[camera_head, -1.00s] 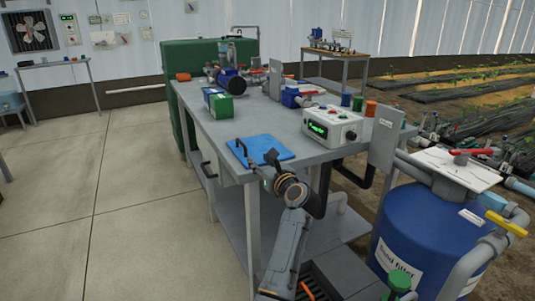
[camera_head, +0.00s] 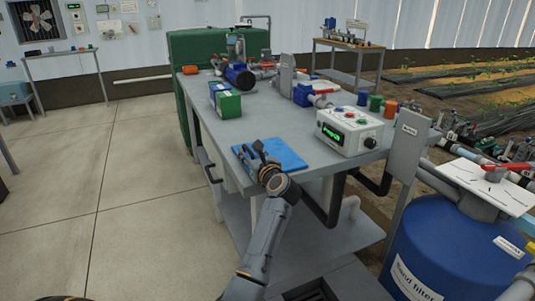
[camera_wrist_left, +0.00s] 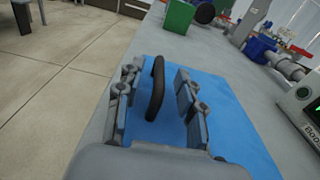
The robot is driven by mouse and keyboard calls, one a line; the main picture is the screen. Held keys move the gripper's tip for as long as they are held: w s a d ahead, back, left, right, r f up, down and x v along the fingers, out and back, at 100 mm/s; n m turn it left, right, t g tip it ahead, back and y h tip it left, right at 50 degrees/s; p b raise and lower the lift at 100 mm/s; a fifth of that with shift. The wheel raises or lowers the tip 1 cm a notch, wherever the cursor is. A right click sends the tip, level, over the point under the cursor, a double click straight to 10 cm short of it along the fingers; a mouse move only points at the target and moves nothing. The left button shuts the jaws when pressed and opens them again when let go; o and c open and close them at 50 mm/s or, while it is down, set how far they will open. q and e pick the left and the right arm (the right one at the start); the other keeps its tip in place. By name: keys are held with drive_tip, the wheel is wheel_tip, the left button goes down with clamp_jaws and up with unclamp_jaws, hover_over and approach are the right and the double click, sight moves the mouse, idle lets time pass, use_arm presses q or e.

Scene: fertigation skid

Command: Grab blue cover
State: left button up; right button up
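The blue cover (camera_head: 286,152) is a flat blue sheet with a black bar handle, lying on the near corner of the grey workbench. In the left wrist view the blue cover (camera_wrist_left: 222,110) fills the middle, and its black handle (camera_wrist_left: 156,88) stands between the fingers. My left gripper (camera_head: 253,152) is over the cover; it also shows in the left wrist view (camera_wrist_left: 157,92), open, with gaps between the fingers and the handle. Whether the fingertips touch the cover is unclear. My right gripper is not in view.
The grey workbench (camera_head: 265,122) carries a white control box (camera_head: 347,131) right of the cover and a green box (camera_head: 225,99) behind it. A blue sand filter tank (camera_head: 440,245) stands at the right. The floor at left is clear.

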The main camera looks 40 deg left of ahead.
use_arm(q)
drive_tip(key=shift+s+d+r, duration=0.2)
drive_tip(key=shift+f, duration=0.1)
clamp_jaws()
drive_tip(key=shift+r, duration=0.25)
